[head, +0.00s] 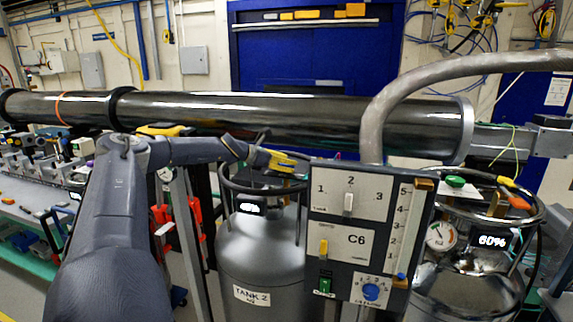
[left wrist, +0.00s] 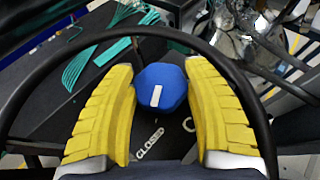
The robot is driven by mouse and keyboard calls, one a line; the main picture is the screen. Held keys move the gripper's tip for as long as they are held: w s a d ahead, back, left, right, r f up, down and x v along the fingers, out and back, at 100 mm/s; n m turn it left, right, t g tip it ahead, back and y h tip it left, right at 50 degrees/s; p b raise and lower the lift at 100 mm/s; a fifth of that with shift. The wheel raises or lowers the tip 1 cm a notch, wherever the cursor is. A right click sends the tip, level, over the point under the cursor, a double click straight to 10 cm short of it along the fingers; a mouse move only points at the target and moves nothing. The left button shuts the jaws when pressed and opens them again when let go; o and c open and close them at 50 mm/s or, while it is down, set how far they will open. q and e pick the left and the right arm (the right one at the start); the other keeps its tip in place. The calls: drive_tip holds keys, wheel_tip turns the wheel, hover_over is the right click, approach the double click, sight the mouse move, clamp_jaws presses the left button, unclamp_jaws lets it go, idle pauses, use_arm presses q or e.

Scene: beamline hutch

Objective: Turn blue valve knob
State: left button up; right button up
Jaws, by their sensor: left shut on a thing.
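The blue valve knob (left wrist: 162,88) shows in the left wrist view, with a white pointer mark running nearly straight up and down the picture. A white "CLOSED" label (left wrist: 149,143) lies just below it, and another label at its lower right is mostly hidden. My left gripper (head: 284,162) has yellow fingers and is shut on the knob, one finger on each side. In the head view the gripper is over the top of the grey tank marked TANK 2 (head: 262,262), and the knob is hidden there. My right gripper is not in view.
A dark ring guard (head: 232,186) surrounds the tank top. A control panel (head: 335,205) with a blue dial (head: 371,291) stands close to its right. A shiny tank (head: 470,285) with a green knob (head: 455,181) is further right. A large pipe (head: 250,115) runs behind.

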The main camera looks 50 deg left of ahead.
use_arm(q)
drive_tip(key=shift+n+y, duration=0.3)
drive_tip(key=shift+y, duration=0.1)
drive_tip(key=shift+r+y, duration=0.1)
drive_tip(key=shift+y, duration=0.2)
drive_tip(key=n+g+y, duration=0.1)
drive_tip(key=n+y, duration=0.5)
drive_tip(key=y, duration=0.1)
drive_tip(key=shift+d+n, duration=0.1)
drive_tip(key=shift+n, duration=0.3)
drive_tip(key=n+g+y, duration=0.3)
drive_tip(key=n+y, duration=0.1)
drive_tip(key=shift+w+n+y, duration=0.1)
drive_tip(key=shift+n+y, duration=0.3)
drive_tip(key=shift+n+g+y, duration=1)
drive_tip(key=shift+n+g, duration=0.8)
drive_tip(key=o, duration=1.2)
